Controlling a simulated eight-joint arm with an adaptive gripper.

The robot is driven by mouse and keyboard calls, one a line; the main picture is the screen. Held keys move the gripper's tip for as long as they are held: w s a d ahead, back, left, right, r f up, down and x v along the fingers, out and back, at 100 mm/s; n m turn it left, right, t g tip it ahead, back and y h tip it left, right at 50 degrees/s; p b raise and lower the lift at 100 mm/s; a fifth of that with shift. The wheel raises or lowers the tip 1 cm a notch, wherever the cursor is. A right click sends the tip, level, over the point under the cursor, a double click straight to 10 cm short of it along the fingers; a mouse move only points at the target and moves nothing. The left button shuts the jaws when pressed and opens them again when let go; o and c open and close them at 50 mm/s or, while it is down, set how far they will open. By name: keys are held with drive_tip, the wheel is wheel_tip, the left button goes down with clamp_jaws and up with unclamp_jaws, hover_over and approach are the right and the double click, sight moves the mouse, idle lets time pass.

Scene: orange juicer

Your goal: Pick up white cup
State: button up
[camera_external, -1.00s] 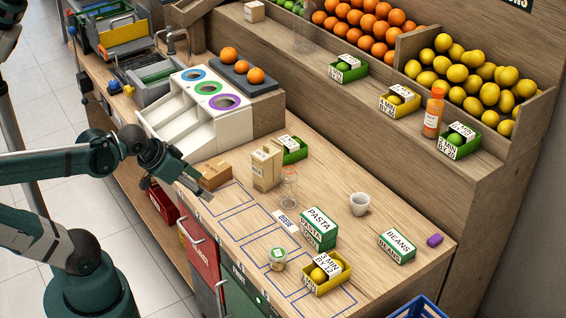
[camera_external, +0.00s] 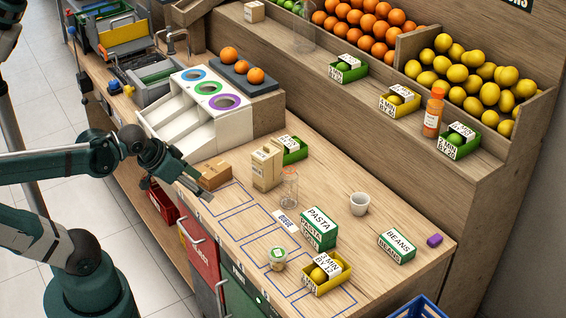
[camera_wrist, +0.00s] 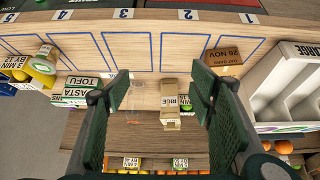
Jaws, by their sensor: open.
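The white cup (camera_external: 359,204) stands upright on the wooden counter, to the right of the pasta box and behind the beans box. My gripper (camera_external: 192,186) is at the left front of the counter, near a small brown box and far to the left of the cup. In the wrist view my gripper (camera_wrist: 162,100) has its two dark green fingers spread wide with nothing held between them. I cannot clearly make out the cup in the wrist view.
Shelves of fruit rise behind.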

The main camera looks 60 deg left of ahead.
drive_tip(key=w+d+r+m+g+h+p, duration=0.1)
drive_tip(key=w+d+r+m+p, duration=0.3)
drive_tip(key=w, duration=0.7)
drive_tip(key=w+d+r+m+g+h+p, duration=0.1)
drive_tip(key=w+d+r+p, duration=0.4)
drive_tip(key=w, duration=0.6)
drive_tip(key=w+d+f+m+p, duration=0.1)
drive_tip(key=w+d+f+p, duration=0.2)
drive_tip(key=w, duration=0.3)
drive_tip(key=w+d+f+m+g+h+p, duration=0.1)
drive_tip(key=w+d+f+m+p, duration=0.1)
drive_tip(key=w, duration=0.5)
drive_tip(key=w+d+f+m+g+p, duration=0.1)
drive_tip(key=w+d+f+m+p, duration=0.1)
drive_tip(key=w+d+f+p, duration=0.2)
drive_tip(key=shift+w+d+f+h, duration=0.1)
drive_tip(key=shift+w+d+f, duration=0.3)
drive_tip(key=shift+d, duration=0.25)
drive_tip(key=shift+w+d+f+h, duration=0.1)
drive_tip(key=shift+w+d+f, duration=0.3)
drive_tip(key=shift+d, duration=0.2)
drive_tip(key=shift+w+d+f+h, duration=0.1)
drive_tip(key=shift+w+d+f, duration=0.3)
drive_tip(key=shift+d, duration=0.25)
drive_tip(key=shift+f, duration=0.1)
